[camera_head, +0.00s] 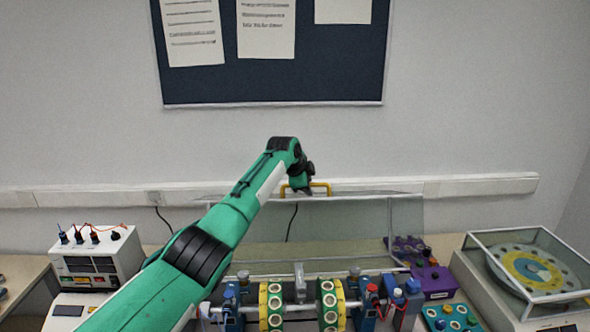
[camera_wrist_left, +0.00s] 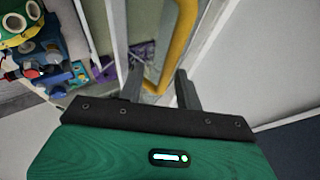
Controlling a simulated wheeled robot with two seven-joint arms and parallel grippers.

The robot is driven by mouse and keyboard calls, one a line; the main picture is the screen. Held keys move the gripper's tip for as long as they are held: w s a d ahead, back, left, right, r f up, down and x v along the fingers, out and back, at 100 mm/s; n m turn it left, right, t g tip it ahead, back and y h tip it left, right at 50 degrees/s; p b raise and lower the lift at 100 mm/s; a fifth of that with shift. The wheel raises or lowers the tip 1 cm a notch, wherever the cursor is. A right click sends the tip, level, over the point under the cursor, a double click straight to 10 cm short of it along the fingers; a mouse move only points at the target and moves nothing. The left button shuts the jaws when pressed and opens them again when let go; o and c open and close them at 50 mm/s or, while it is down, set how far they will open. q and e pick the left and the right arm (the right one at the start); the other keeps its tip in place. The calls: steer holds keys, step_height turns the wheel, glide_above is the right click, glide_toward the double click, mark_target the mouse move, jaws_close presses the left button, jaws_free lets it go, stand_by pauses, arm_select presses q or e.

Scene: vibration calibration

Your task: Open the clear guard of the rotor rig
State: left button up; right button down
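The clear guard (camera_head: 345,225) of the rotor rig stands raised, roughly upright, behind the rotor, with its yellow handle (camera_head: 321,186) along the top edge. The rotor's green and yellow discs (camera_head: 330,305) lie uncovered in front. My left gripper (camera_head: 300,190) is at the handle, its fingers partly hidden by the wrist. In the left wrist view, the fingers (camera_wrist_left: 159,88) are apart and the yellow handle (camera_wrist_left: 180,45) runs between or just beyond them, with no clear grip on it. My right gripper is out of view.
A white instrument box (camera_head: 95,258) with cables stands at left. A purple box (camera_head: 433,281) and a teal control panel (camera_head: 452,318) are right of the rotor. A clear-covered yellow disc unit (camera_head: 528,265) stands at far right. The wall is close behind the guard.

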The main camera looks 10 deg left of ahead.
arm_select(q)
steer(key=shift+s+a+r, duration=0.15)
steer(key=shift+s+r, duration=0.05)
steer(key=shift+s, duration=0.1)
steer(key=b+v, duration=0.4)
steer(key=v, duration=0.7)
steer(key=shift+b, duration=0.35)
